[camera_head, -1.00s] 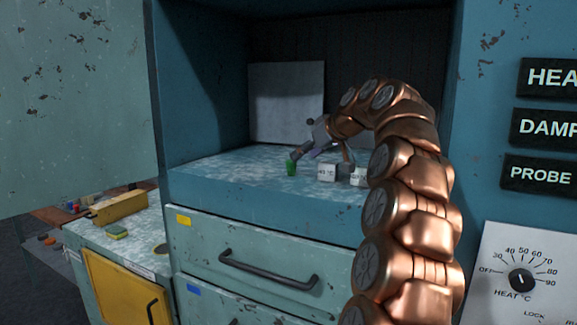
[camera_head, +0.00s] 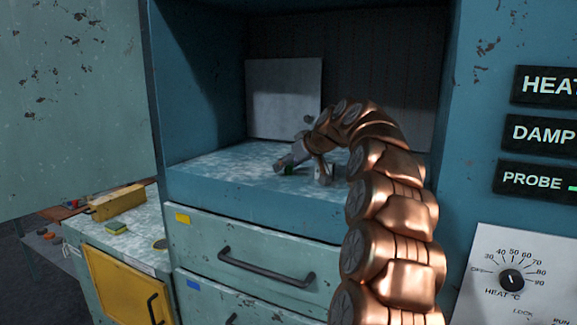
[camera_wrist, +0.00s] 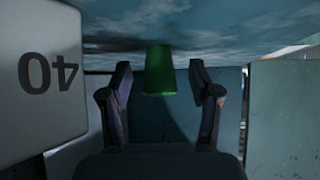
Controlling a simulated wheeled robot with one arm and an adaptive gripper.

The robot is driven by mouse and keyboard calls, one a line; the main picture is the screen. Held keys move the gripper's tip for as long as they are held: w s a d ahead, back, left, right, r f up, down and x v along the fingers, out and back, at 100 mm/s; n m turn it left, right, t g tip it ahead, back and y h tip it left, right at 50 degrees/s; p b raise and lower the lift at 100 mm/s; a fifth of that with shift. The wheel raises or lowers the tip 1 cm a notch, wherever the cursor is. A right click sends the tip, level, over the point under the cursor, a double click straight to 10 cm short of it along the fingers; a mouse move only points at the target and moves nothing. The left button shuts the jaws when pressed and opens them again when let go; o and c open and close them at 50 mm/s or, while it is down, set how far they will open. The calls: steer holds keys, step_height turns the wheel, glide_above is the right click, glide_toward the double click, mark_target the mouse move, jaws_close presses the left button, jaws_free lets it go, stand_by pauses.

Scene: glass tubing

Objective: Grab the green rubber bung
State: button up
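The green bung (camera_wrist: 159,66) sits on the speckled surface of the recess, which appears upside down at the top of the wrist view. My gripper (camera_wrist: 160,82) is open, with one finger on each side of the bung and a gap visible on both sides. In the head view my gripper (camera_head: 284,163) is low over the shelf surface, and only a small green part of the bung (camera_head: 289,170) shows beneath it.
A white block marked 40 (camera_wrist: 42,82) stands close beside my gripper in the wrist view. A pale panel (camera_head: 284,97) leans at the back of the recess. Drawers (camera_head: 255,255) are below.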

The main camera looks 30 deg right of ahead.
steer(key=c, duration=0.9)
steer(key=shift+r, duration=0.1)
steer(key=shift+r+b, duration=0.7)
steer(key=shift+r, duration=0.85)
steer(key=shift+r, duration=0.1)
